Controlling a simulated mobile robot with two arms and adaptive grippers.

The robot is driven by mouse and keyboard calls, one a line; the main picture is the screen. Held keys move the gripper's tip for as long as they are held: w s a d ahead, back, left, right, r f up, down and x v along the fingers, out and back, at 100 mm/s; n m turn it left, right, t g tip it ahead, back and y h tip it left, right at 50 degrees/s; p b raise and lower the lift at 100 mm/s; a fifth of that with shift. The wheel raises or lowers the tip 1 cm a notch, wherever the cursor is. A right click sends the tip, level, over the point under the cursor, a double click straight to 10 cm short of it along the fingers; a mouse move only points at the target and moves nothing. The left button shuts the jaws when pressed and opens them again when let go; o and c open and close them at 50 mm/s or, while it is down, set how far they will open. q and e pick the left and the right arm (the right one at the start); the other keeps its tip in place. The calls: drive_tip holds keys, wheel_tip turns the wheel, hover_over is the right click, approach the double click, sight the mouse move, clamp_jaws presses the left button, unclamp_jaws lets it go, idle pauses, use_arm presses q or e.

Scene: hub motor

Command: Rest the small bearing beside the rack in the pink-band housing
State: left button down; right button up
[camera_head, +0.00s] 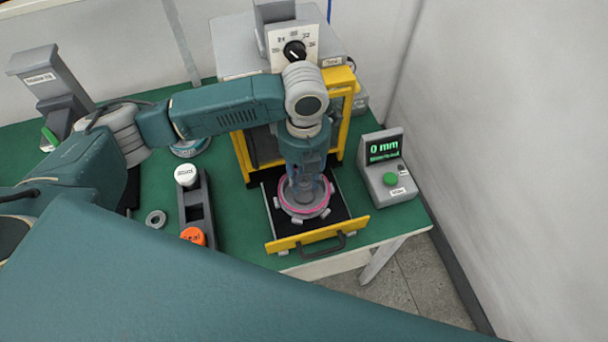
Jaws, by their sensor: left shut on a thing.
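The small bearing (156,219), a grey ring, lies flat on the green table, left of the dark rack (196,206) and apart from it. The pink-band housing (284,205) is a round grey part with a pink ring, at the open drawer of the yellow-framed machine. My left gripper (303,194) points straight down over the housing's middle, its fingers shut on the housing. The fingertips and the housing's centre are partly hidden, and I cannot tell whether the housing touches the drawer floor. My right gripper is out of view.
The rack holds a white-capped container (186,174) and an orange-capped one (193,236). The yellow machine (355,100) stands behind the drawer (318,236), which juts toward the table's front edge. A grey display box (386,170) reading 0 mm stands to the right, near the wall.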

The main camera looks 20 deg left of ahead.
use_arm(q)
drive_tip(key=shift+f, duration=0.8)
drive_tip(key=shift+f, duration=0.1)
drive_tip(key=shift+f, duration=0.6)
drive_tip(key=shift+f, duration=0.45)
drive_tip(key=shift+f+p, duration=0.3)
drive_tip(key=shift+p, duration=0.35)
idle(2.2)
idle(0.4)
